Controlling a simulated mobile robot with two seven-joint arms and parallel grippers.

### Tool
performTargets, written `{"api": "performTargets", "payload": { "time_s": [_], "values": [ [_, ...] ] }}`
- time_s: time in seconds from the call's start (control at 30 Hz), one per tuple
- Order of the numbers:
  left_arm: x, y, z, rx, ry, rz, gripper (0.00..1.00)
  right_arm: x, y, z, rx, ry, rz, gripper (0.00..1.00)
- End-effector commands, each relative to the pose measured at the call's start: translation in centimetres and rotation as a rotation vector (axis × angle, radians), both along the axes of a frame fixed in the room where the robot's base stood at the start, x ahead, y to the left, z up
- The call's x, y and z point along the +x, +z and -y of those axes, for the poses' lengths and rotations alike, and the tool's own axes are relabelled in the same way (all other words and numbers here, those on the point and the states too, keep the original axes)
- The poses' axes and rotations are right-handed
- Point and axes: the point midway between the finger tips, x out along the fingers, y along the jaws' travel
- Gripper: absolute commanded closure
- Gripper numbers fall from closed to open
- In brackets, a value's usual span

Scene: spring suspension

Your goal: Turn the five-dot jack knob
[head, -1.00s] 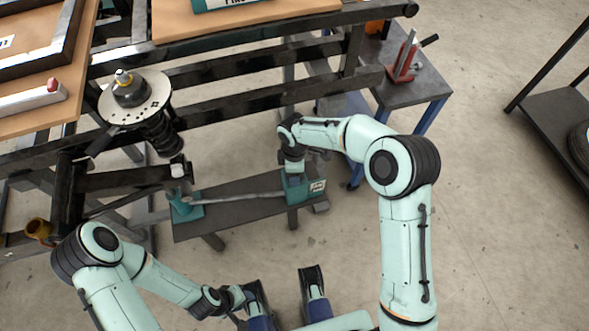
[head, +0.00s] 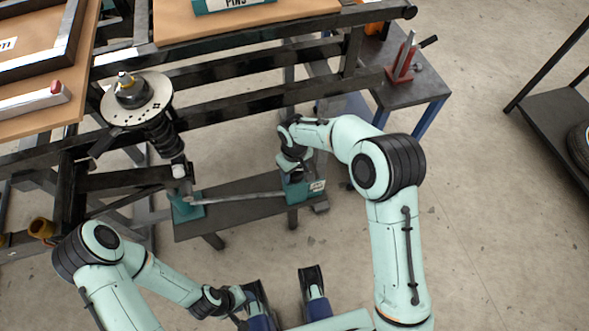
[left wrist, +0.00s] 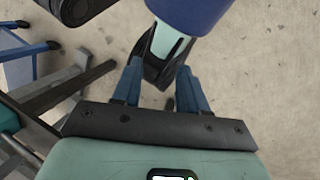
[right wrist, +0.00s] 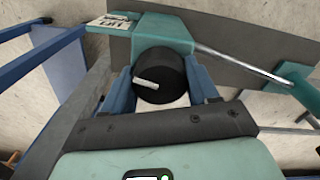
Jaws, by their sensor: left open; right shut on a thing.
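The jack is a teal housing with a label (head: 300,188) at the right end of a dark bench. A grey rod joins it to a teal lifting foot (head: 187,207) under the suspension arm's white end. The jack knob (right wrist: 160,75) is round and black with a white pointer mark; I cannot make out any dots. My right gripper (right wrist: 163,92) is shut on the knob, one finger on each side. In the head view my right wrist hides the knob. My left gripper (left wrist: 160,90) is open and empty, low at the left, away from the jack.
A spring strut with a round disc (head: 137,98) stands on the dark frame at the left. A red tool (head: 405,60) is on a side table at the right. A shelf with a tire (head: 580,140) is far right. Floor between is clear.

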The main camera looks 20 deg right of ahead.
Motion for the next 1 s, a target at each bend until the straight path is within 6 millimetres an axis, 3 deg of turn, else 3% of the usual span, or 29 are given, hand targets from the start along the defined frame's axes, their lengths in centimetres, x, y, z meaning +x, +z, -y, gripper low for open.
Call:
{"api": "performTargets", "payload": {
  "time_s": [1.0],
  "values": [
    [-1.0,2.3,0.0,-0.005,-0.007,-0.033,0.57,0.2,0.3,0.0,0.001,-0.966,0.005,0.71]
  ]
}}
